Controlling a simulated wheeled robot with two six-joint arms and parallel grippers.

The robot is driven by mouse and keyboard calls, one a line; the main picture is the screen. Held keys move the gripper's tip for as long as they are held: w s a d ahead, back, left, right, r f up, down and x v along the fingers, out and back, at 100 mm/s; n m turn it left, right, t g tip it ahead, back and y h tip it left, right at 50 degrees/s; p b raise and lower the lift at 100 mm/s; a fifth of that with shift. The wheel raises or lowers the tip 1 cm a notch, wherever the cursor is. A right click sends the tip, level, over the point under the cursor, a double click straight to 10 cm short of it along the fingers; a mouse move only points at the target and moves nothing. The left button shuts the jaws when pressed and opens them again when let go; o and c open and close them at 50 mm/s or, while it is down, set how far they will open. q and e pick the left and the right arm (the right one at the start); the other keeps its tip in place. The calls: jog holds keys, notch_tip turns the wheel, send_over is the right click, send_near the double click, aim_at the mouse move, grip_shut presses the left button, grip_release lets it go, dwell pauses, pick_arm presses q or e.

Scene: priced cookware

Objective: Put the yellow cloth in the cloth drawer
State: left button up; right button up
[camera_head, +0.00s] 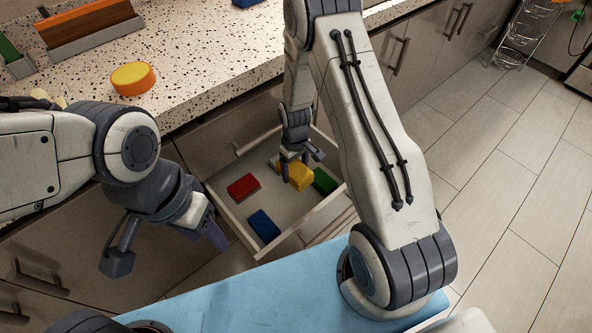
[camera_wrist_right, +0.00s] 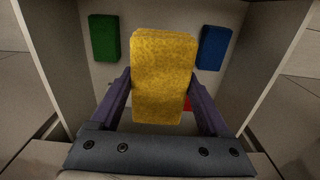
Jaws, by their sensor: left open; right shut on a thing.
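The yellow cloth (camera_head: 294,174), a folded block, is between the fingers of my right gripper (camera_head: 300,177), inside the outline of the open cloth drawer (camera_head: 312,222). In the right wrist view the yellow cloth (camera_wrist_right: 163,75) fills the space between the two fingers (camera_wrist_right: 165,108), with the drawer floor behind it. I cannot tell whether the cloth touches the floor. My left gripper (camera_head: 167,249) is open and empty, left of the drawer, in front of the cabinets.
A red cloth (camera_head: 243,187), a blue cloth (camera_head: 263,225) and a green cloth (camera_head: 324,181) lie in the drawer.

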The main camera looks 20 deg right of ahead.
jog(key=b, duration=1.7)
send_near(295, 207)
notch_tip(295, 207, down, 6)
jog(key=shift+r, duration=0.25)
jog(key=shift+p, duration=0.4)
jog(key=o, duration=1.2)
jog(key=shift+o, duration=0.2)
jog(key=shift+r, duration=0.1)
notch_tip(295, 207, up, 16)
jog(key=p, duration=1.4)
jog(key=shift+s+f, duration=0.1)
jog(key=shift+f, duration=0.25)
